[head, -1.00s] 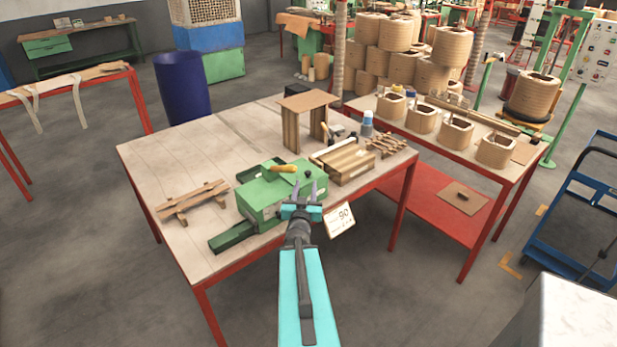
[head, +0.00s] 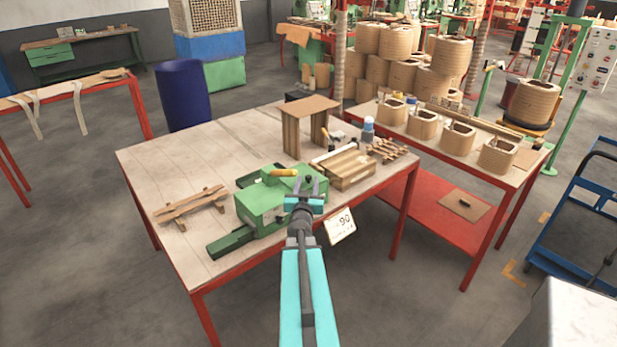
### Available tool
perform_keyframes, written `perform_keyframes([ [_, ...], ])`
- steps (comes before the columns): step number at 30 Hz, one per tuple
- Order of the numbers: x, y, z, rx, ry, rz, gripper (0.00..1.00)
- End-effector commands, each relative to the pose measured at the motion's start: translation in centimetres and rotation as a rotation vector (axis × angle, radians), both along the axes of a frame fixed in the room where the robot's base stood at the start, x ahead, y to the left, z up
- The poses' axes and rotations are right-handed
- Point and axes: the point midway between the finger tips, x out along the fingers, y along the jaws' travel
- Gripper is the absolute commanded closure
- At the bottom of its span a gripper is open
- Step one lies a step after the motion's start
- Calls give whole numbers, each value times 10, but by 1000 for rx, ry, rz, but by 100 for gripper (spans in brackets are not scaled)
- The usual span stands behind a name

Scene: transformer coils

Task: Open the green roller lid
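A green machine box (head: 258,212) stands near the front edge of the wooden-topped table. Its green lid (head: 304,178) shows at the upper right of the box, with a yellow-orange handle (head: 284,172) along the back. My gripper (head: 310,184) is at the right front of the lid, its two dark fingers pointing away from me and apart. They overlap the lid in the picture; I cannot tell whether they touch it. Nothing shows between them. My gripper and arm hide the right front of the box.
A dark green flat part (head: 230,243) juts from the box's front left. A wooden rack (head: 190,205) lies left, a wooden crate (head: 346,168) right, and a small wooden stand (head: 304,125) behind. A card marked 90 (head: 340,226) hangs at the table edge. The table's left back is clear.

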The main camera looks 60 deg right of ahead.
Motion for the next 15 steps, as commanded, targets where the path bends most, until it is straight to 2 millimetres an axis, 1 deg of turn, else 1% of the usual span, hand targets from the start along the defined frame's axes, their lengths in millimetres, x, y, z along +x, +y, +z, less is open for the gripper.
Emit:
perform_keyframes([
  [1, 3, -6, 1, 0, 0, 0, 62],
  [6, 9, -17, 1, 0, -1, 0, 62],
  [15, 17, -33, 0, 0, -1, 0, 62],
])
